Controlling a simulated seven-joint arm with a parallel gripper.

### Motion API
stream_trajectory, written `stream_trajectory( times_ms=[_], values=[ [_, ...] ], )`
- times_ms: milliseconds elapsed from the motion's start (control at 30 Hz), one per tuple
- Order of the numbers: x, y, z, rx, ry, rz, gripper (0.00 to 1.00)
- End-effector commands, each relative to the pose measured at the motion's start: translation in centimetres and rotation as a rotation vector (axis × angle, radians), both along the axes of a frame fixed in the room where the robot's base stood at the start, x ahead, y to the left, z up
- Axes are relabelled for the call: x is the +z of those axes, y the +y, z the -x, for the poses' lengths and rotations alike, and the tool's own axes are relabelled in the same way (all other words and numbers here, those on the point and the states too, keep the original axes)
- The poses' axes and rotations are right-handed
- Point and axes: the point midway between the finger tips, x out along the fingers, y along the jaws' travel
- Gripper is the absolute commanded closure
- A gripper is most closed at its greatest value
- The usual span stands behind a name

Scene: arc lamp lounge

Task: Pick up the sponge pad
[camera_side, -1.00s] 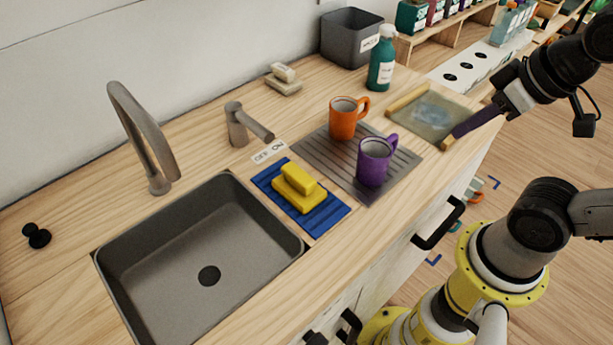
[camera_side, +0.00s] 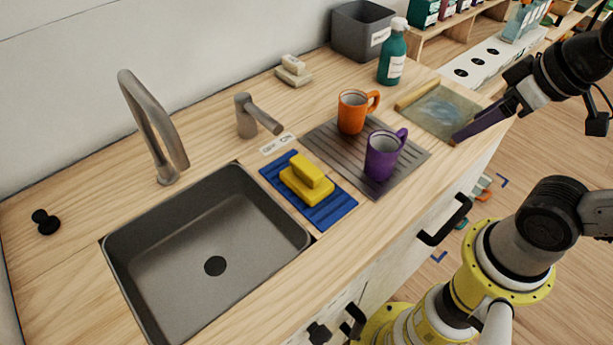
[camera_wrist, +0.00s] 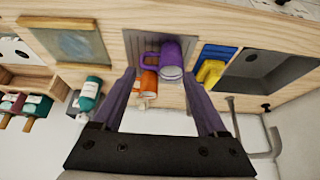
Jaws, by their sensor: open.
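The yellow sponge pad (camera_side: 304,188) lies on a blue ribbed mat (camera_side: 335,210) beside the sink. It looks like a smaller yellow block on a wider yellow base. In the wrist view the sponge pad (camera_wrist: 210,71) is at the upper right, outside my fingers. My gripper (camera_side: 458,138) is at the counter's right end, near the framed panel and well away from the sponge pad. In the wrist view my gripper (camera_wrist: 159,75) has two purple fingers spread apart with nothing held between them. The orange and purple mugs appear beyond the fingertips there.
A purple mug (camera_side: 381,160) and an orange mug (camera_side: 350,116) stand on a grey ribbed mat (camera_side: 322,133) between the sponge and my gripper. The sink (camera_side: 180,265) is left of the sponge, with a grey lever (camera_side: 246,122) behind it. A green spray bottle (camera_side: 391,62) stands at the back.

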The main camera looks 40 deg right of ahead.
Motion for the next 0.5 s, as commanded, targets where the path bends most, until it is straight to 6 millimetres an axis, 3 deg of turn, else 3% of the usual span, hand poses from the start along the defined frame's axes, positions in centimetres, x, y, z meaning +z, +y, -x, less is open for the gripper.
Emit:
stream_trajectory(
  times_ms=[33, 100, 133, 367, 500],
  values=[
    [0.0, 0.0, 0.0, 0.0, 0.0, 0.0, 0.14],
    [0.0, 0.0, 0.0, 0.0, 0.0, 0.0, 0.01],
    [0.0, 0.0, 0.0, 0.0, 0.0, 0.0, 0.0],
    [0.01, 0.0, 0.0, -0.009, 0.0, -0.005, 0.0],
    [0.01, 0.15, 0.14, -0.117, 0.008, -0.069, 0.0]
  ],
)
